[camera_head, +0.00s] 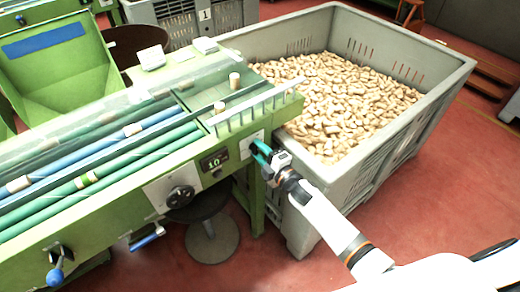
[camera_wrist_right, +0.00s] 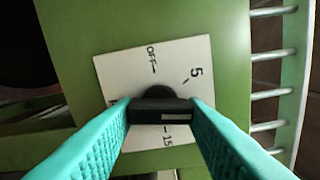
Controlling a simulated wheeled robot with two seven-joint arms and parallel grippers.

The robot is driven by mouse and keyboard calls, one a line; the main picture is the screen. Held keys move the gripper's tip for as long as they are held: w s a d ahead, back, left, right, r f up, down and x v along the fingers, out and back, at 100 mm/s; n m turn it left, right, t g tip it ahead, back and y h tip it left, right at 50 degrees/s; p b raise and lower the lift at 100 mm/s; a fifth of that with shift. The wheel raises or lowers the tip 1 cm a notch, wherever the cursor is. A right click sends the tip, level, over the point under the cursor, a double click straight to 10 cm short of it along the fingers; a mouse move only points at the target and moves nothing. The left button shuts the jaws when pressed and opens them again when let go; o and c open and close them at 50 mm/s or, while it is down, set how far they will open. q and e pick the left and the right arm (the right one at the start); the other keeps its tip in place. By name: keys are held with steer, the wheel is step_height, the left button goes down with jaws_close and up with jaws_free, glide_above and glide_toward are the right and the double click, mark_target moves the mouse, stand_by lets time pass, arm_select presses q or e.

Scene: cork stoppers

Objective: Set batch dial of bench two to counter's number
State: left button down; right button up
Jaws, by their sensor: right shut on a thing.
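The batch dial is a black knob (camera_wrist_right: 160,108) on a white plate (camera_wrist_right: 122,78), fixed to the green bench front. The plate shows OFF, 5 and 15; a mark at its left edge is mostly covered, and the right finger hides the plate between 5 and 15. My right gripper (camera_wrist_right: 161,113), with teal fingers, is shut on the knob's bar, which lies roughly crosswise in the wrist view. A pale line shows on the bar's right part. In the head view my right gripper (camera_head: 260,151) covers part of the plate (camera_head: 250,140). The counter (camera_head: 214,160) reads 10. My left gripper is out of view.
A large grey crate (camera_head: 435,105) full of corks stands right of the bench, close to my right arm. A stool (camera_head: 212,240) stands below. Red floor is open at right.

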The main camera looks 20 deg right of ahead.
steer(key=shift+m+p, duration=0.4)
steer(key=shift+m, duration=1.4)
steer(key=shift+f, duration=0.1)
steer(key=o, duration=1)
steer(key=shift+s, duration=0.1)
steer(key=v, duration=1.2)
steer(key=shift+b, duration=0.35)
